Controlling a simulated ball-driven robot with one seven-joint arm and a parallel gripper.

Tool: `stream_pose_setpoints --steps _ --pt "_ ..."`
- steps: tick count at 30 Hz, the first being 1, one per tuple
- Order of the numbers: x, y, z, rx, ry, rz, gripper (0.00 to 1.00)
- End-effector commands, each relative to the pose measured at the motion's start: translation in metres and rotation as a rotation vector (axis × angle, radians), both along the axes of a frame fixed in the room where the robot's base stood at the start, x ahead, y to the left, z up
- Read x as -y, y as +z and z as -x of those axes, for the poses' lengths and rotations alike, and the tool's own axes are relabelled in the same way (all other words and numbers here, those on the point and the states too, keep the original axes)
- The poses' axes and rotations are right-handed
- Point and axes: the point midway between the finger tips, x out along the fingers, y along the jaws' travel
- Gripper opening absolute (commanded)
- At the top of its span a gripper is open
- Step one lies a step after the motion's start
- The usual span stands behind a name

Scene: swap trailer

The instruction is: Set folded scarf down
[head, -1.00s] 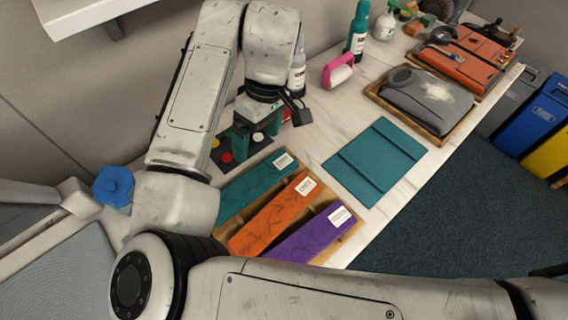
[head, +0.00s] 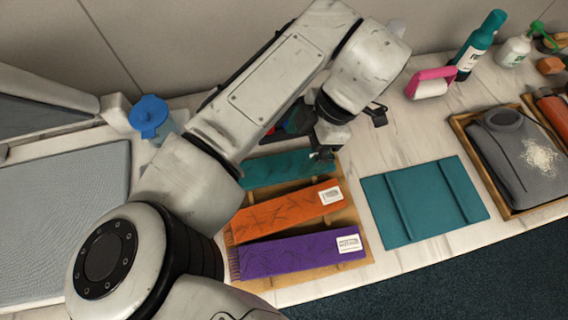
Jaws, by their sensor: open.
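Three folded scarves lie side by side in a shallow wooden tray (head: 355,277): teal (head: 268,169), orange (head: 285,214) and purple (head: 295,254). The orange and purple ones show white labels at their right ends. My gripper (head: 322,156) is open at the right end of the teal scarf, whose label is out of sight there. My wrist and arm hide part of that scarf, and I cannot tell whether the fingers touch it. A flat teal folding board (head: 418,203) with raised strips lies on the counter right of the tray, with nothing on it.
A grey garment (head: 520,165) lies in another wooden tray at right. A blue-lidded jug (head: 152,115) is at left. Bare counter surrounds the board.

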Motion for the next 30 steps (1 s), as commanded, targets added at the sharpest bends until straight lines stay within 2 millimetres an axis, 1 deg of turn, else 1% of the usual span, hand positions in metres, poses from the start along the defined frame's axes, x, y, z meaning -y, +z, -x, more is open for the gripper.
stream_pose_setpoints --steps 3,8,11,15,19,22,28,30 --pt "-0.006 -0.012 0.002 -0.001 0.0 -0.001 0.96" --pt "-0.01 -0.02 0.002 -0.001 -0.001 -0.002 0.96" --pt "-0.018 -0.028 0.004 -0.001 -0.001 -0.003 0.96" --pt "-0.029 -0.046 0.006 -0.003 -0.001 -0.003 0.96" --pt "-0.033 -0.06 0.007 -0.001 -0.003 -0.001 0.96" --pt "-0.034 -0.063 0.007 0.0 -0.003 -0.001 0.96" --pt "-0.034 -0.064 0.007 0.001 -0.004 0.0 0.96" --pt "-0.034 -0.064 0.007 0.001 -0.004 0.0 0.89"
